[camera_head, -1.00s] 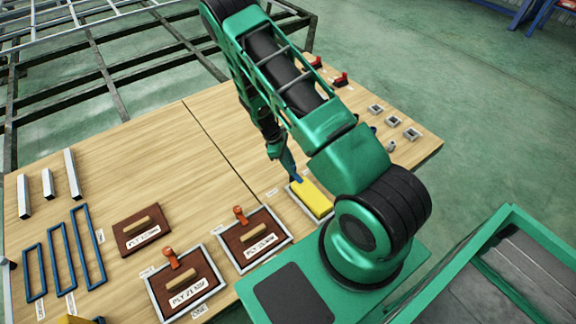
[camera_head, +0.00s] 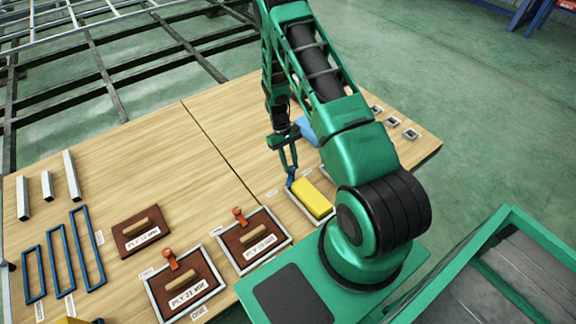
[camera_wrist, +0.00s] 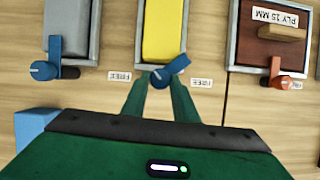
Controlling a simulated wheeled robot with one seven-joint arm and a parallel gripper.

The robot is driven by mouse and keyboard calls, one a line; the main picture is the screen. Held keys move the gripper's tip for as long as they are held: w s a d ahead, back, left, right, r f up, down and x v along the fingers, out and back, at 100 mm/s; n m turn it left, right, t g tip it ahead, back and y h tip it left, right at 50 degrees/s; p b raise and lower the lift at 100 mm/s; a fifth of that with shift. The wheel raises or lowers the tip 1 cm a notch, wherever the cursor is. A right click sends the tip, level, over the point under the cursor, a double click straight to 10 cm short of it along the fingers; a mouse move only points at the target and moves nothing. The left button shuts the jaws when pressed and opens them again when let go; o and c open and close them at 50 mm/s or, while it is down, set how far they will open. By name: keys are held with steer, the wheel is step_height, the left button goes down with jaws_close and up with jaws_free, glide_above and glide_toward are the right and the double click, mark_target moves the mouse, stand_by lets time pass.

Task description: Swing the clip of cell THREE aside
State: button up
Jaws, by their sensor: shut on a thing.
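A yellow block (camera_head: 313,197) lies in a grey-framed cell near my base, taken as cell THREE; I cannot read its number. It also shows in the wrist view (camera_wrist: 163,30). Its blue clip (camera_wrist: 176,67) has a round pivot just outside the frame's near edge. The clip slants to the right, with its tip by the frame's near right corner. My gripper (camera_wrist: 160,84) has one finger on each side of the clip and is shut on it. In the head view, my gripper (camera_head: 291,172) is at the cell's far left corner.
In the wrist view, a grey block's cell with a blue clip (camera_wrist: 45,70) stands left and a brown ply cell with an orange clip (camera_wrist: 282,82) right. FREE labels (camera_wrist: 119,76) flank the held clip. A light blue block (camera_wrist: 33,124) lies nearby. The table's left middle (camera_head: 150,150) is clear.

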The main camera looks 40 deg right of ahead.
steer(key=m, duration=0.1)
steer(key=m+y, duration=0.1)
steer(key=m, duration=0.2)
steer(key=shift+d+m+y, duration=0.25)
steer(key=shift+m+y, duration=0.05)
steer(key=shift+y, duration=0.1)
steer(key=shift+s+m+t+y, duration=0.15)
steer(key=shift+m+t+y, duration=0.4)
steer(key=shift+m, duration=1.35)
steer(key=o, duration=1.1)
steer(key=shift+c, duration=0.2)
steer(key=v, duration=1)
steer(key=shift+d+r, duration=0.2)
steer(key=shift+r, duration=0.15)
